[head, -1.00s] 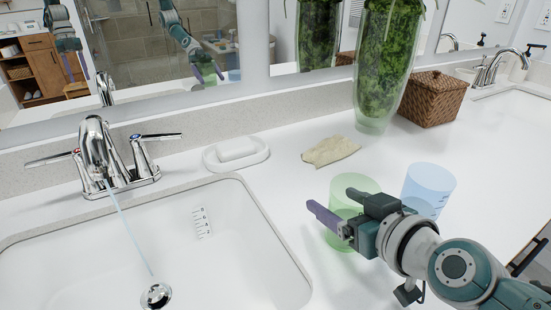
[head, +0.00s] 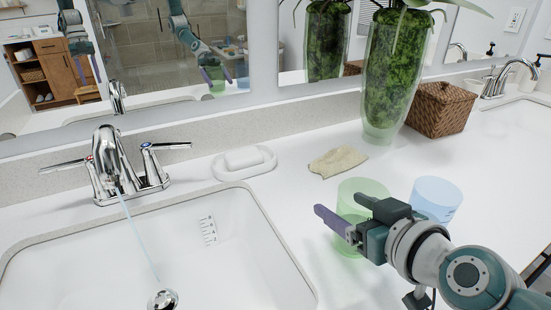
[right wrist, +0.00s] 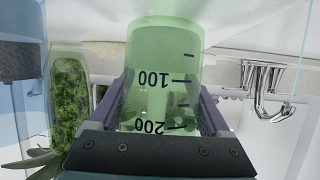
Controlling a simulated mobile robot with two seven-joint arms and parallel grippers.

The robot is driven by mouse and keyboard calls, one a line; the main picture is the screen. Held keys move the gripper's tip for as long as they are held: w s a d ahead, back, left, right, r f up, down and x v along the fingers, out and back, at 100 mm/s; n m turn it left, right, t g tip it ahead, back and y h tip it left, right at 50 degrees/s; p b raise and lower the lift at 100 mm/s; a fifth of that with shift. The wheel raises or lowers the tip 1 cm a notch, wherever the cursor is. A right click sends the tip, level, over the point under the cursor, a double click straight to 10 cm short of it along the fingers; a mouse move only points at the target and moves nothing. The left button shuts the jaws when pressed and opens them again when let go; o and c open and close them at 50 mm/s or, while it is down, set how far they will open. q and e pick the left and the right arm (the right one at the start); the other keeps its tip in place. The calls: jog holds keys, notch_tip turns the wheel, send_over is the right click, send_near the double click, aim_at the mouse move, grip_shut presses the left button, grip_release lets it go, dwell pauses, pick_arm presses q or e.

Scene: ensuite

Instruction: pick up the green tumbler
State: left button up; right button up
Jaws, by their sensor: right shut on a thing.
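The green tumbler (head: 362,190) is clear green and stands near the front of the white counter, right of the sink. My right gripper (head: 340,222) is shut on it, with one finger on either side. In the right wrist view the tumbler (right wrist: 165,75) fills the space between the two fingers (right wrist: 165,115), and its 100 and 200 marks appear upside down. The gripper hides part of its lower side in the head view, so I cannot tell whether its base touches the counter. My left gripper shows only as a mirror reflection.
A blue tumbler (head: 437,198) stands close to the right of the green one. A tan cloth (head: 338,162), a soap dish (head: 244,162), a tall plant vase (head: 385,85) and a wicker basket (head: 440,108) stand behind. The sink (head: 235,255) lies left, with its tap (head: 110,160) running.

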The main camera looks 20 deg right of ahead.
notch_tip(320, 180, up, 18)
jog(key=p, duration=0.7)
